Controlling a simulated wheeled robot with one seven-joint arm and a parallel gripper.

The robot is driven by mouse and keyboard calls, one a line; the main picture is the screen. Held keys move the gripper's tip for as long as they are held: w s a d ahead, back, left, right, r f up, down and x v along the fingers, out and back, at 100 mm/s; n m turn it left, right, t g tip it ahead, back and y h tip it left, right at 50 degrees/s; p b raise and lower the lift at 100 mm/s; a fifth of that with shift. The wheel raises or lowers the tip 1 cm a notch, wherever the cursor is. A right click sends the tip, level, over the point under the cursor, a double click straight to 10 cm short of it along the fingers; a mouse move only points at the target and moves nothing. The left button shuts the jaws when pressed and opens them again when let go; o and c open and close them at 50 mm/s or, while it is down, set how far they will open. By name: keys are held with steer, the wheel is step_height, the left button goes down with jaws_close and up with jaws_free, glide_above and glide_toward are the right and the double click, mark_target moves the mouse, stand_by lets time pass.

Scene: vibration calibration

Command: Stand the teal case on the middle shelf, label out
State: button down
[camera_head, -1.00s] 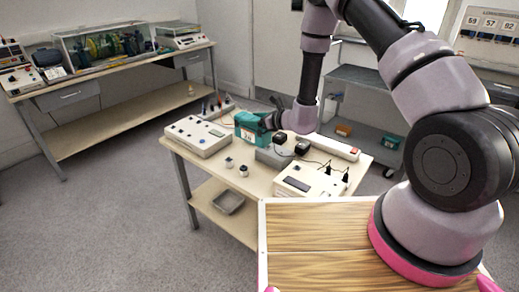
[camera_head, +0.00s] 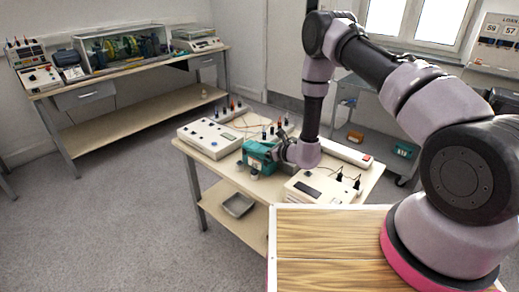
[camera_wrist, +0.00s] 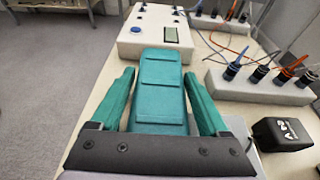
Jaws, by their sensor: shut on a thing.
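The teal case (camera_head: 258,157) is in my gripper (camera_head: 278,150) over the middle of the workbench in the head view. In the wrist view the teal case (camera_wrist: 160,95) lies lengthwise between the two teal-coloured fingers of my gripper (camera_wrist: 162,100). Its stepped, ribbed face shows there and no label is visible. I cannot tell whether the case touches the bench. A grey shelf trolley (camera_head: 347,102) stands at the back right, partly hidden by my arm. I cannot tell which of its levels is the middle shelf.
The workbench (camera_head: 182,147) holds a white control box (camera_head: 210,137), a cream instrument (camera_head: 318,188), a power strip (camera_head: 345,153) and wired terminals (camera_wrist: 262,82). A black adapter (camera_wrist: 281,134) sits beside my gripper. An orange box (camera_head: 355,137) and another teal box (camera_head: 404,150) sit low on the trolley.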

steer(key=shift+f, duration=0.1)
jaws_free()
